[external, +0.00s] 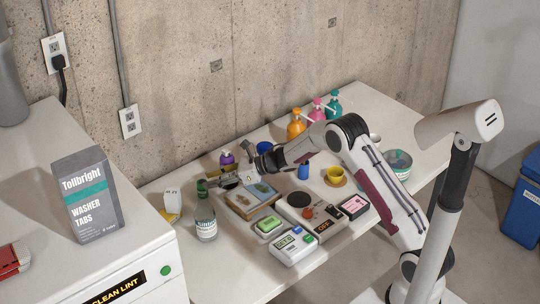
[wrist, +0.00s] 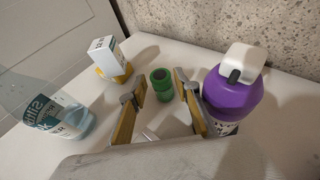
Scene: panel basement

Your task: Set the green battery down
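The green battery (wrist: 162,85) is a short green cylinder. In the wrist view it appears to stand upright on the white table, between and just beyond my fingertips. It also shows in the external view (external: 202,187) at the table's left part, beside my gripper (external: 214,182). In the wrist view my gripper (wrist: 160,82) is open, with its yellow-padded fingers spread wider than the battery and a gap visible on each side. Whether the battery's base touches the table is partly unclear.
A purple bottle (wrist: 232,90) stands close to the right finger. A clear labelled bottle (wrist: 45,108) stands left, and a white box on a yellow holder (wrist: 112,66) behind.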

